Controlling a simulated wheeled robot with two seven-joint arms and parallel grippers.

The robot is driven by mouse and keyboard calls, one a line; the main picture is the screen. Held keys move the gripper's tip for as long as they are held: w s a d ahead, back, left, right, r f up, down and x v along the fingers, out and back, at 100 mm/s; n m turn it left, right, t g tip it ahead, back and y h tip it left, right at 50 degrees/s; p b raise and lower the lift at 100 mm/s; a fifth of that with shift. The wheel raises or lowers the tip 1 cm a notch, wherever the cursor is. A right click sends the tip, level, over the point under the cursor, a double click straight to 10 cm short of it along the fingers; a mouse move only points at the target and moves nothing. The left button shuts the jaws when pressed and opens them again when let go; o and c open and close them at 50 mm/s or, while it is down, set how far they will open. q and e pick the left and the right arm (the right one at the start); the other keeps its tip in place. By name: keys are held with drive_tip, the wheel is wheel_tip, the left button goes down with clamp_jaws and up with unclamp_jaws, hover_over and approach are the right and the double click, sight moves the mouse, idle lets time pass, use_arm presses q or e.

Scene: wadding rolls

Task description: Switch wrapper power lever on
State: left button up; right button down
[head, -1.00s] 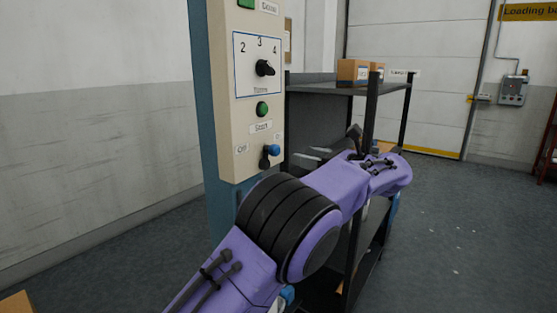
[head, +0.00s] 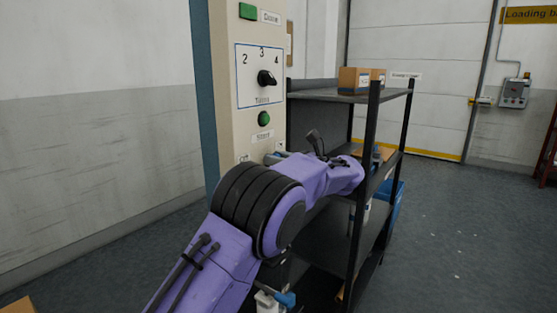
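A cream control panel (head: 235,110) stands upright on a blue post. It carries a green button at the top, a black rotary knob (head: 266,78) marked 2, 3, 4, and a green button (head: 264,118) lower down. The power lever sits low on the panel, and my purple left arm now hides it. Part of the "Off" label (head: 242,157) shows. My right gripper is not seen.
A dark metal shelf (head: 350,97) stands right behind the panel, with cardboard boxes (head: 353,80) on top and a blue bin (head: 391,203) beside it. My arm's wrist is close to the shelf.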

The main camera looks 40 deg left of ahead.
use_arm(q)
drive_tip(key=m, duration=0.1)
drive_tip(key=w+m+p, duration=0.1)
drive_tip(key=shift+a+f+m, duration=0.1)
drive_tip(key=shift+m, duration=0.2)
drive_tip(key=shift+w+f+m+p, duration=0.15)
drive_tip(key=shift+w+m+p, duration=0.1)
drive_tip(key=shift+m, duration=0.3)
drive_tip(key=shift+w+f+m+p, duration=0.15)
drive_tip(key=shift+m+p, duration=0.05)
drive_tip(key=shift+m, duration=0.35)
drive_tip(key=o, duration=1)
drive_tip(key=d, duration=0.3)
drive_tip(key=d+b, duration=0.1)
drive_tip(key=d, duration=0.3)
drive_tip(key=w+d+b, duration=0.1)
drive_tip(key=d, duration=0.2)
drive_tip(key=shift+w+d, duration=0.1)
drive_tip(key=shift+d, duration=0.15)
drive_tip(key=shift+f, duration=0.1)
